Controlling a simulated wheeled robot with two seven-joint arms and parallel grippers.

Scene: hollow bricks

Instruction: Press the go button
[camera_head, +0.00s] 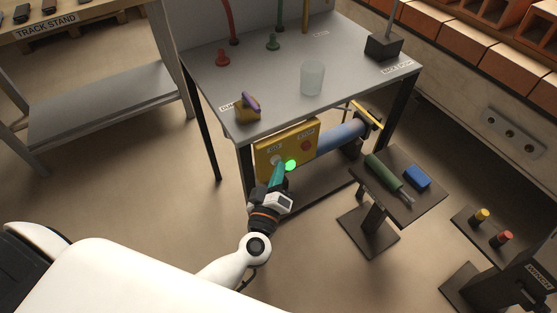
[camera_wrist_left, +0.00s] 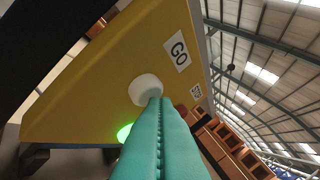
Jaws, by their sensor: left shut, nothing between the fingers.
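A yellow panel (camera_head: 264,163) hangs under the front edge of the grey table. It also fills much of the left wrist view (camera_wrist_left: 85,85). The GO label (camera_wrist_left: 178,52) sits beside a round white button (camera_wrist_left: 145,88). A green lamp (camera_head: 290,165) glows on the panel; it also shows in the left wrist view (camera_wrist_left: 124,132). My left gripper (camera_head: 279,167) has its teal fingers shut and empty, with tips at the white button (camera_wrist_left: 155,101), overlapping its edge. I cannot tell whether the button is pushed in. My right gripper is not in view.
A red button (camera_head: 306,146) is on the panel's right side. A blue-grey cylinder (camera_head: 341,137) lies right of the panel. A small stand (camera_head: 427,197) holds a green tool and a blue block. The floor left of my arm is clear.

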